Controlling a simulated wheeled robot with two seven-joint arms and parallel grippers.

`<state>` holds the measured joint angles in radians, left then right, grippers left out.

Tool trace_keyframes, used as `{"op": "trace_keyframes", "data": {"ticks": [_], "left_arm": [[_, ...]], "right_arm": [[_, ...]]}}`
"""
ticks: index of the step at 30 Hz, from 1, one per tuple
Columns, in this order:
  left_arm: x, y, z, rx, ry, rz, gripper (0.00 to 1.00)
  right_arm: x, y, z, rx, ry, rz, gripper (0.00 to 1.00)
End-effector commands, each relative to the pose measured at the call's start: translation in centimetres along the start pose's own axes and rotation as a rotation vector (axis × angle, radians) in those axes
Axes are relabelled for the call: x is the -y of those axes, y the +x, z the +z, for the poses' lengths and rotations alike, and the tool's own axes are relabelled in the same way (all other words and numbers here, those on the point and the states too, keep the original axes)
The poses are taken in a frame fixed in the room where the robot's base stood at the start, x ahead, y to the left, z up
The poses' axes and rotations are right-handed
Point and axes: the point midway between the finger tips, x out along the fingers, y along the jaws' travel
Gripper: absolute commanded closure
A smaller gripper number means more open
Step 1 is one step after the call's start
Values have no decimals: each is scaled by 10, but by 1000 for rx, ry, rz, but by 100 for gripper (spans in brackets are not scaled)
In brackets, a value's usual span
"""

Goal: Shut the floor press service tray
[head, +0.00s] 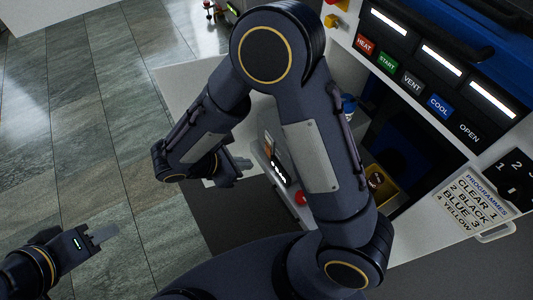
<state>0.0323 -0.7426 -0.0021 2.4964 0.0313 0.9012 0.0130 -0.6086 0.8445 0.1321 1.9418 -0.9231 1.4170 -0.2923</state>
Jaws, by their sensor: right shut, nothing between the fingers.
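The press (395,62) stands at the right, with a white control panel and a blue upper body. A pale flat panel (185,85) juts out to the left from beside it, partly behind my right arm. It may be part of the service tray; my arm hides too much to tell. My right gripper (243,165) is shut and empty, in front of the lower part of this pale panel; I cannot tell whether it touches. My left gripper (105,238) is low at the left over the floor, away from the press. Its fingers are seen too edge-on to judge.
A yellow bin (384,188) sits in the press's dark opening. A pale unit with a red knob (301,198) shows between my arm links. A programmes card (473,203) is at the right. The tiled floor (80,130) at the left is clear.

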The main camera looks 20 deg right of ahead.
Motion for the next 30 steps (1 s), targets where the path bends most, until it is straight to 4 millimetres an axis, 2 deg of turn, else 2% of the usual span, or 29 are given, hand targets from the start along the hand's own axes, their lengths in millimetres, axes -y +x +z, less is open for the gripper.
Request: {"op": "trace_keyframes", "data": {"ticks": [5,18,24,30], "left_arm": [[0,1,1,0,0,0,64],[3,6,3,0,0,0,64],[1,2,1,0,0,0,64],[1,2,1,0,0,0,64]], "right_arm": [[-1,14,-2,9,-10,4,100],[0,103,-2,8,-10,-2,100],[-1,121,20,6,-7,2,100],[-1,128,27,6,-8,3,100]]}}
